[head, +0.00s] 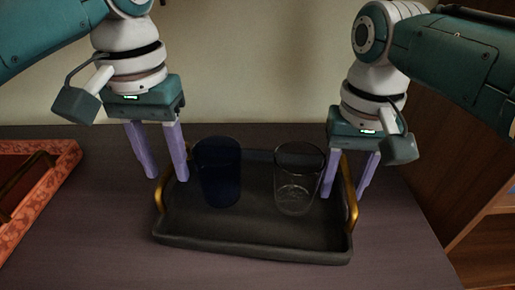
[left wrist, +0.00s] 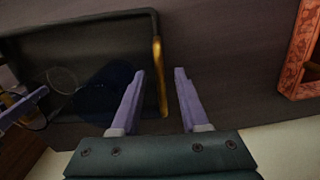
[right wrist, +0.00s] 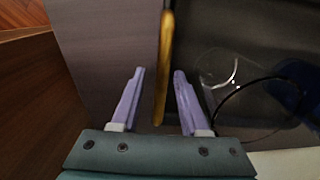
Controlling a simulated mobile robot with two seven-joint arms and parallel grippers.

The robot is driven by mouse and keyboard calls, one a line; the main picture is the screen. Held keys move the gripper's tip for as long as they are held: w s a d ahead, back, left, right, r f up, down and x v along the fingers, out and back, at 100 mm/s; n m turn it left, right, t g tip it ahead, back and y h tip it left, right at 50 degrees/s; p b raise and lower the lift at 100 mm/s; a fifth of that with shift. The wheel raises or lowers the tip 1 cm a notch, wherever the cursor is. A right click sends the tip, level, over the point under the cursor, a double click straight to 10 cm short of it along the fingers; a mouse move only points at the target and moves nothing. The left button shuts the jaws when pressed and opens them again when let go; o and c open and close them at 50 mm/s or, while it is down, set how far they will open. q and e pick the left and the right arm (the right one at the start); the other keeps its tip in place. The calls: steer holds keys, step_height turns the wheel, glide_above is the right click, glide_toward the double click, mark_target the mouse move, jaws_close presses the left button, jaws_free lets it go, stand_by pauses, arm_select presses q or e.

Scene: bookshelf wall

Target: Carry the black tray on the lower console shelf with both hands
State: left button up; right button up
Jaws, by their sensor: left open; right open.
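The black tray (head: 255,232) lies on the dark shelf top, with a gold handle at each short end. A dark blue glass (head: 219,172) and a clear glass (head: 297,180) stand upright in it. My left gripper (head: 167,179) is open at the tray's left end; in the left wrist view the left gold handle (left wrist: 158,60) shows between its fingers (left wrist: 160,72). My right gripper (head: 345,195) is open at the right end; in the right wrist view the right gold handle (right wrist: 164,65) shows between its fingers (right wrist: 159,72). I see no contact with either handle.
A red patterned frame or tray (head: 45,175) lies on the shelf top to the left. The pale wall (head: 260,60) is close behind. A brown wooden bookcase (head: 455,150) stands at the right. The shelf top is clear in front of the black tray.

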arm_select(q)
step_height(320, 180, up, 7)
steer(key=shift+f, duration=0.1)
steer(key=shift+r, duration=0.5)
arm_select(e)
steer(key=shift+r, duration=0.2)
step_height(320, 180, up, 12)
steer(key=shift+f, duration=0.15)
